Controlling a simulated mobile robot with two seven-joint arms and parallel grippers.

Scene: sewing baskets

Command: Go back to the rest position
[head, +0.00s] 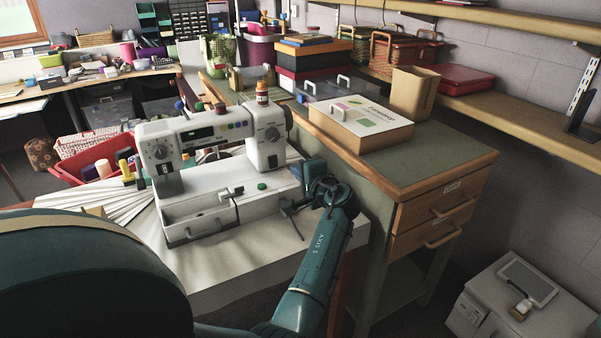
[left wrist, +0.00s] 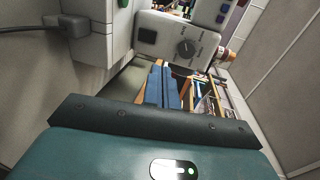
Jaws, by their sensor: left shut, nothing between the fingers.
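My left gripper (head: 304,173) is at the right end of the white sewing machine (head: 205,128) in the head view, close beside its base. Its teal arm reaches up from the bottom of the picture. In the left wrist view, the blue fingers (left wrist: 165,86) are together with nothing between them. The sewing machine (left wrist: 160,35) fills the top of that view, with its dial and a dark cable at the left. Whether the gripper touches the machine cannot be told. My right gripper is not in view.
The white table (head: 270,240) carries the machine. A wooden drawer bench (head: 437,170) stands close to the right, with a cardboard box (head: 360,128) on top. Shelves (head: 530,125) line the right wall. A red basket (head: 75,170) is at the left. A white cabinet (head: 560,310) stands low right.

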